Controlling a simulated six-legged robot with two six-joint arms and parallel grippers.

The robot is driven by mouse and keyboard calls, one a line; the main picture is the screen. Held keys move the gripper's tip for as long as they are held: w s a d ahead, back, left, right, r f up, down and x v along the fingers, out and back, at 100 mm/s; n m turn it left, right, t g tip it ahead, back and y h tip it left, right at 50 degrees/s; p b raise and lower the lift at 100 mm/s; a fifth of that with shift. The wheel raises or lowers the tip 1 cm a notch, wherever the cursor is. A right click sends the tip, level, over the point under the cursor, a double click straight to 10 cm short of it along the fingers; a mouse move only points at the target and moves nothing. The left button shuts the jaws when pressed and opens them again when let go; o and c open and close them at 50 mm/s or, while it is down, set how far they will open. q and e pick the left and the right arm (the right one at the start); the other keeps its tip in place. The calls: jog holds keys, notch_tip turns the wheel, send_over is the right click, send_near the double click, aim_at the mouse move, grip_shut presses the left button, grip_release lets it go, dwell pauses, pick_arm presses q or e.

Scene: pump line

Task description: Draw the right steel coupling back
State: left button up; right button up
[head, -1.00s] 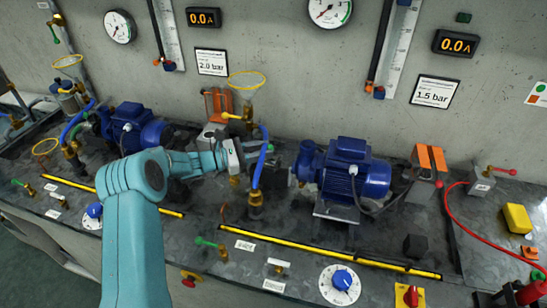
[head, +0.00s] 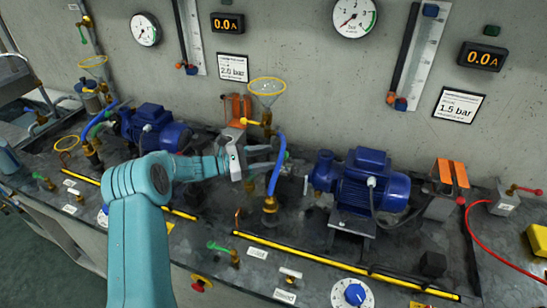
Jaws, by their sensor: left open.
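The right pump (head: 372,188) is a blue motor unit on a grey plinth. A small pale metal part, seemingly the right steel coupling (head: 304,186), shows at its left end; its outline is too small to read clearly. A blue hose (head: 278,165) curves down just left of it into a brass fitting (head: 270,205). My left gripper (head: 268,158) is open, its fingers pointing right at the hose's height. The hose partly hides the fingertips, and I cannot tell whether they touch anything. My right gripper is out of view.
A yellow-rimmed funnel (head: 268,86) and a brass valve with a yellow handle (head: 252,122) stand above my gripper. A green-handled valve (head: 222,248) stands in front. A yellow strip (head: 300,258) runs along the front of the dark bench.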

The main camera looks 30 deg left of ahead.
pick_arm(q)
jog(key=b+v, duration=0.1)
jog(key=v, duration=1.2)
jog(key=shift+s+a, duration=0.15)
jog(key=shift+s, duration=0.05)
